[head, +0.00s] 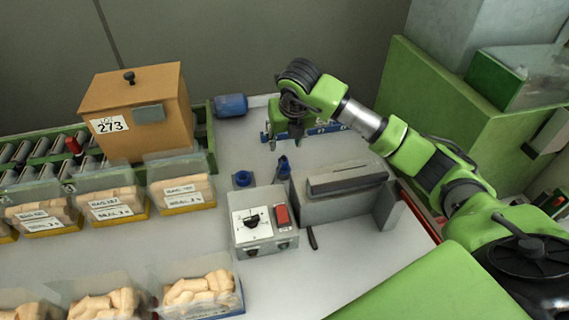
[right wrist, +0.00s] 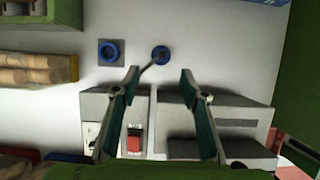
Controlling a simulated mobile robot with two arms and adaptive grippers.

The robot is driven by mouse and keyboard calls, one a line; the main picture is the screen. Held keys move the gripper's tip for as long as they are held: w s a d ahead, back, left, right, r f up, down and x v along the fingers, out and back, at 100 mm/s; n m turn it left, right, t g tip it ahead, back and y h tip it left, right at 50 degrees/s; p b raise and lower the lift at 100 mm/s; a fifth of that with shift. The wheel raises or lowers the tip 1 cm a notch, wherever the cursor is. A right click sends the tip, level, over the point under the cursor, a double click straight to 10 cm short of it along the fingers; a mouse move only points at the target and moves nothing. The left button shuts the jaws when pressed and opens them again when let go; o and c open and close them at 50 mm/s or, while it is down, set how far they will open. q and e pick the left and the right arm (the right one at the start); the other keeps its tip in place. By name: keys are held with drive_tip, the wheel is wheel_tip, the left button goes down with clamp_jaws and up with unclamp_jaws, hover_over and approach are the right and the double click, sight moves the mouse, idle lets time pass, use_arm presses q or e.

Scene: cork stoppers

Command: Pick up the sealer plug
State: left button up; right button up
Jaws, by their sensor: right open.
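The sealer plug (head: 283,166) is a small blue upright piece standing on the pale bench, left of the grey sealer (head: 340,192). In the right wrist view the plug (right wrist: 160,55) shows as a blue ring with a dark lead or stem at its lower left. A blue socket (head: 243,179) sits to its left; in the right wrist view the socket (right wrist: 110,51) has a dark square base. My right gripper (head: 283,134) is open and empty, above and behind the plug in the head view. In the right wrist view the plug lies just beyond the gap between its fingertips (right wrist: 159,74). My left gripper is out of view.
A grey control box (head: 262,222) with a dial and red switch stands in front of the socket. Cork bins (head: 180,190) line the left. Bench around the plug's back side is clear.

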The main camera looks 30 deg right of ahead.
sight(284, 160)
drive_tip(key=p+x, duration=0.1)
drive_tip(key=x, duration=0.7)
drive_tip(key=p+x, duration=0.1)
drive_tip(key=x, duration=0.1)
drive_tip(key=p+x, duration=0.1)
drive_tip(key=x, duration=0.1)
drive_tip(key=shift+s+d+f, duration=0.15)
drive_tip(key=shift+s+d, duration=0.05)
drive_tip(key=shift+w+f, duration=0.25)
drive_tip(key=shift+f, duration=0.35)
clamp_jaws()
